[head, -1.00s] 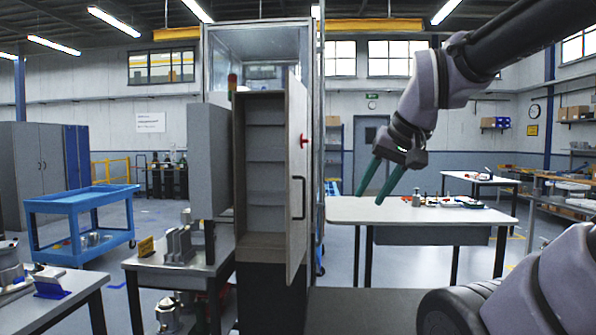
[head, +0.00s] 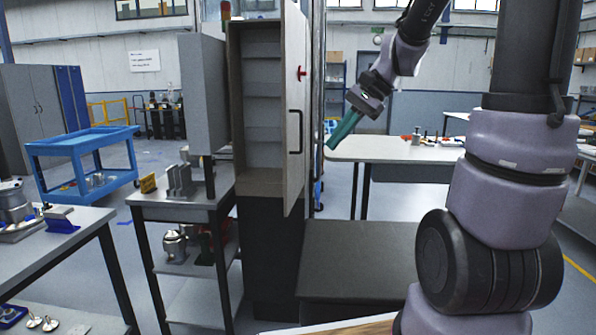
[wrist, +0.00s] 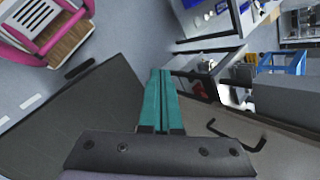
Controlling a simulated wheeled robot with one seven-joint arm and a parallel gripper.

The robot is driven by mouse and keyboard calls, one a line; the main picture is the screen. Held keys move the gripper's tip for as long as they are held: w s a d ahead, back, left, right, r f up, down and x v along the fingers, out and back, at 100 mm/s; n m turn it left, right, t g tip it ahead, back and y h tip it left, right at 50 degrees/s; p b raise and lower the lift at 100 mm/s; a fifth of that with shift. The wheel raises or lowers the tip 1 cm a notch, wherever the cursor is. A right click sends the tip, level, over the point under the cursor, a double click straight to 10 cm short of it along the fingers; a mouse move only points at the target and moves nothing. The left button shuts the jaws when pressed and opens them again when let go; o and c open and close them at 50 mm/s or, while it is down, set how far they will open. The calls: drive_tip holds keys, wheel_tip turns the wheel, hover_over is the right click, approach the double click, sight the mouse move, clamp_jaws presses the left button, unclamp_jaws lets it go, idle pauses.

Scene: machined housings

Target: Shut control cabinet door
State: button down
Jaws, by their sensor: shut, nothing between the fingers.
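The tall grey control cabinet (head: 262,186) stands open in the head view, with empty-looking shelves inside. Its door (head: 294,75) hangs open on the right side, seen nearly edge-on and projecting toward me. My gripper (head: 333,144) has teal fingers pressed together and is empty. It appears just right of the door in the head view, with a visible gap. In the wrist view my gripper (wrist: 160,74) is shut, with the door handle (wrist: 238,136) to its right.
A dark low platform (head: 358,250) lies in front of the door. A pale table (head: 395,149) stands behind my gripper. A metal side table (head: 190,203) with parts adjoins the cabinet's left. A blue cart (head: 85,147) is further left.

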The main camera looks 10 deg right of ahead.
drive_tip(key=w+d+f+m+y, duration=0.2)
drive_tip(key=w+f+m+y, duration=0.5)
drive_tip(key=w, duration=0.6)
drive_tip(key=m+t+y, duration=0.3)
drive_tip(key=m+t, duration=0.2)
drive_tip(key=m, duration=0.1)
approach(289, 171)
drive_tip(key=x, duration=0.6)
drive_tip(key=shift+a+r, duration=0.2)
drive_tip(key=shift+a, duration=0.15)
drive_tip(key=shift+a, duration=0.15)
